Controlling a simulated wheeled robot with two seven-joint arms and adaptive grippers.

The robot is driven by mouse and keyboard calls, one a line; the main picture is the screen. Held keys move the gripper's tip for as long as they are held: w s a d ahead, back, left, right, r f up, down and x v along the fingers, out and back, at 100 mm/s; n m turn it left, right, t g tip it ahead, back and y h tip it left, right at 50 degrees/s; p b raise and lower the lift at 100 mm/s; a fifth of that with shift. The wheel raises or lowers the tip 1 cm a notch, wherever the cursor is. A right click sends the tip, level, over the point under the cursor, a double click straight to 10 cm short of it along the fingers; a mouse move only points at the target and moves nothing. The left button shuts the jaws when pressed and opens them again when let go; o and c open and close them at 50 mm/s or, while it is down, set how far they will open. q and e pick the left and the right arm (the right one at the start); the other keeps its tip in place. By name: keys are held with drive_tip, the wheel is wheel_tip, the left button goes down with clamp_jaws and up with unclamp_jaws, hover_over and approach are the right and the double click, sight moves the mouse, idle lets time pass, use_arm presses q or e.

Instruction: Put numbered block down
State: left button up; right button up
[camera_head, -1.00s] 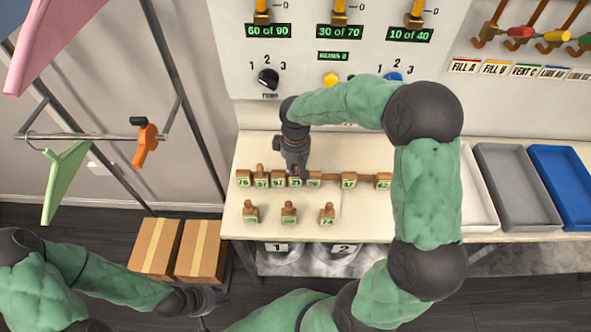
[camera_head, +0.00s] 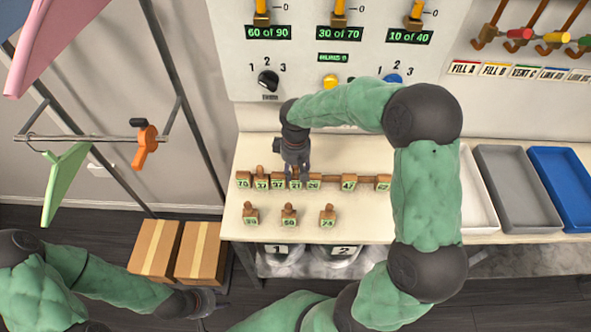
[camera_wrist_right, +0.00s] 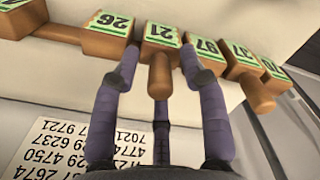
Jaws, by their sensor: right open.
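The numbered block 21 (camera_head: 296,184) stands in the row of blocks on the table, between the 97 and 26 blocks. It also shows in the right wrist view (camera_wrist_right: 161,35), with its wooden knob pointing towards the gripper. My right gripper (camera_head: 297,172) is open at this block. In the right wrist view, the fingertips (camera_wrist_right: 160,62) are on either side of block 21, close to the neighbouring blocks; I cannot tell whether they touch. My left gripper (camera_head: 207,302) is at the lower left, away from the blocks, and its jaws are too small to read.
Block 26 (camera_wrist_right: 108,30) and block 97 (camera_wrist_right: 207,50) flank block 21 closely. Three more blocks, including block 74 (camera_head: 327,217), stand in front on the table (camera_head: 370,225). A printed number sheet (camera_wrist_right: 75,140) lies behind the row. Trays, including a grey one (camera_head: 515,185), stand right.

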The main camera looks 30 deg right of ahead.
wheel_tip(320, 180, up, 12)
drive_tip(key=p, duration=0.3)
drive_tip(key=shift+f, duration=0.15)
